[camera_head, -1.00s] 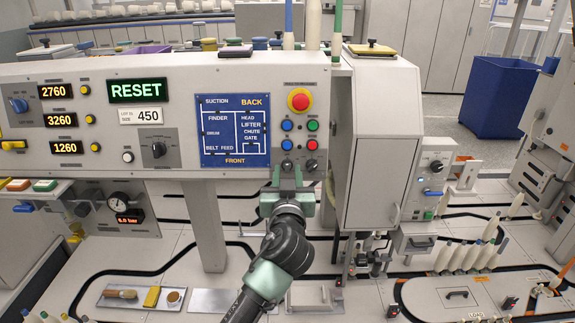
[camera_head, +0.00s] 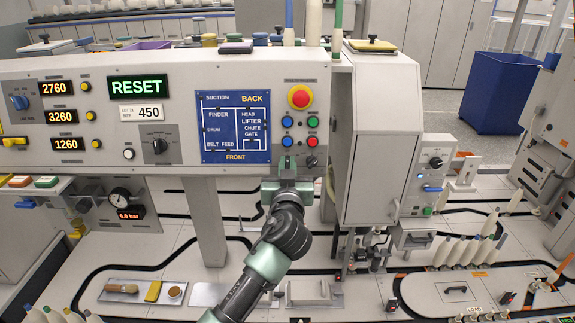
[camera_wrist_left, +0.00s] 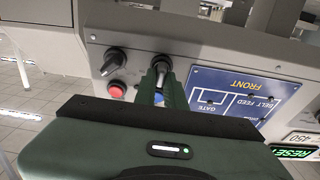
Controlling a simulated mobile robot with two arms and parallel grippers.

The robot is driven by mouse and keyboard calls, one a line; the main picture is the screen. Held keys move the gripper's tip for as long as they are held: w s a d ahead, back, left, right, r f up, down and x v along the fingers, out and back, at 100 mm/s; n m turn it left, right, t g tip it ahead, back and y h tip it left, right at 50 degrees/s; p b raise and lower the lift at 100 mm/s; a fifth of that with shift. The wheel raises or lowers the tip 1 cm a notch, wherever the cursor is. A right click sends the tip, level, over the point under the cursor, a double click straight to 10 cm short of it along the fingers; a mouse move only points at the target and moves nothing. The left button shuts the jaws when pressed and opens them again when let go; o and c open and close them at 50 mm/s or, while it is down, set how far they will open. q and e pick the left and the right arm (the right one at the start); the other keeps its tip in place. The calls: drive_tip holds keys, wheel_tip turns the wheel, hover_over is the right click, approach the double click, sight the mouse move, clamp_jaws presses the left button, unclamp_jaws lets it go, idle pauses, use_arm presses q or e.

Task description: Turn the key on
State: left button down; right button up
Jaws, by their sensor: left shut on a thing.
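The control panel (camera_head: 185,90) holds a small dark key switch (camera_wrist_left: 161,62) in its lower right part, below the coloured buttons. My left gripper (camera_head: 287,172) is up against the panel there, and its fingers are shut on the key. In the left wrist view the two green fingertips (camera_wrist_left: 160,78) close around the key from both sides. The key is mostly hidden behind the fingers in the head view. A green display (camera_head: 141,88) on the panel reads RESET. My right gripper is in neither view.
A second dark knob (camera_wrist_left: 113,60) sits close beside the key, with a red button (camera_wrist_left: 116,90) near it. A red emergency stop (camera_head: 299,97) is above. A grey box housing (camera_head: 375,140) stands just right of the panel. Bobbins (camera_head: 467,250) stand at lower right.

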use_arm(q)
drive_tip(key=m+h+p, duration=0.1)
drive_tip(key=m, duration=0.2)
drive_tip(key=m+p, duration=0.2)
drive_tip(key=shift+r+m+h, duration=0.15)
drive_tip(key=shift+m+h, duration=0.25)
drive_tip(key=m+g+h+p, duration=0.1)
drive_tip(key=m+p, duration=0.4)
drive_tip(key=shift+d+m, duration=0.1)
drive_tip(key=shift+m, duration=0.3)
drive_tip(key=shift+f+m+g+h+p, duration=0.3)
drive_tip(key=shift+m+g+p, duration=0.1)
drive_tip(key=shift+m+p, duration=0.75)
drive_tip(key=c, duration=1.5)
unclamp_jaws()
drive_tip(key=shift+b+v, duration=0.8)
drive_tip(key=shift+v, duration=3.15)
